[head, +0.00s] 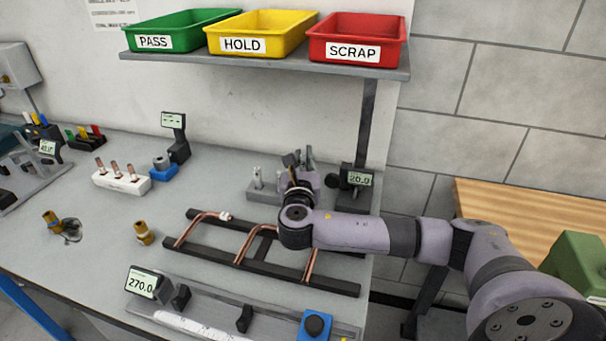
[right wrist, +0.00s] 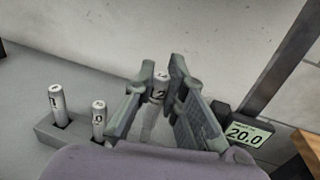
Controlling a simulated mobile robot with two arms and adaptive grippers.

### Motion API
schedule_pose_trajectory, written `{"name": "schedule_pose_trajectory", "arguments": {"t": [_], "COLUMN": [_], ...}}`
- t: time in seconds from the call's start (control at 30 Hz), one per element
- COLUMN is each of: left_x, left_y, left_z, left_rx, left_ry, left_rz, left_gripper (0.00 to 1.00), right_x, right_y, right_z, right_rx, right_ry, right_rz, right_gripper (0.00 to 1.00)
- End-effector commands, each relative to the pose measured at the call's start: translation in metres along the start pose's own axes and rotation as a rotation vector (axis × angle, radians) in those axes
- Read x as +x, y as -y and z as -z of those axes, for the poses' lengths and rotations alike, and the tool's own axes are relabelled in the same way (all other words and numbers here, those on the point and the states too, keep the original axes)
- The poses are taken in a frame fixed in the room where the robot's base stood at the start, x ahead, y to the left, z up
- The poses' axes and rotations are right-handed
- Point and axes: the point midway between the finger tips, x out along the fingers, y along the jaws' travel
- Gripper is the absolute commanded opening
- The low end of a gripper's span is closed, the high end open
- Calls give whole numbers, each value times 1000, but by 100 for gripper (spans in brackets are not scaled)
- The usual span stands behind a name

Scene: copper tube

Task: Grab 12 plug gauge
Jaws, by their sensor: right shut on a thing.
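In the right wrist view, a pale cylindrical plug gauge (right wrist: 157,100) stands between the fingers of my right gripper (right wrist: 163,112). A 2 shows on its label; the rest is hard to read. The gripper is shut on this gauge, whose lower part is partly hidden. Two more pale gauges, a left one (right wrist: 57,105) and a nearer one (right wrist: 98,120), stand upright in the grey holder block (right wrist: 55,135). In the head view, my right gripper (head: 296,160) is over the holder (head: 262,193) at the back of the bench. My left gripper is out of view.
A display reading 20.0 (head: 359,179) stands just right of the gripper. A black rack (head: 300,279) with bent copper tubes lies in front. A shelf (head: 270,63) with green, yellow and red trays hangs above.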

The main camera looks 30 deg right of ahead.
Motion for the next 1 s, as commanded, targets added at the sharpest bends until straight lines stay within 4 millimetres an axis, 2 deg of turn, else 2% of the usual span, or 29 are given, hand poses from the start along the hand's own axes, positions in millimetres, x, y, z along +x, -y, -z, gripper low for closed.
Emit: {"name": "schedule_pose_trajectory", "arguments": {"t": [0.03,0.3,0.5,0.7,1.0], "left_x": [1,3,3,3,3], "left_y": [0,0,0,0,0], "left_z": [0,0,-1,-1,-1], "left_rx": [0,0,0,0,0], "left_ry": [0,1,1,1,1], "left_rz": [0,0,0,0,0], "left_gripper": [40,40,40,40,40], "right_x": [1,0,0,0,0], "right_y": [0,0,0,0,0], "right_z": [-15,-89,-124,-138,-139], "right_rx": [5,5,2,0,0], "right_ry": [5,5,3,1,0], "right_rz": [0,-2,0,-1,0], "right_gripper": [0,0,0,0,0]}}
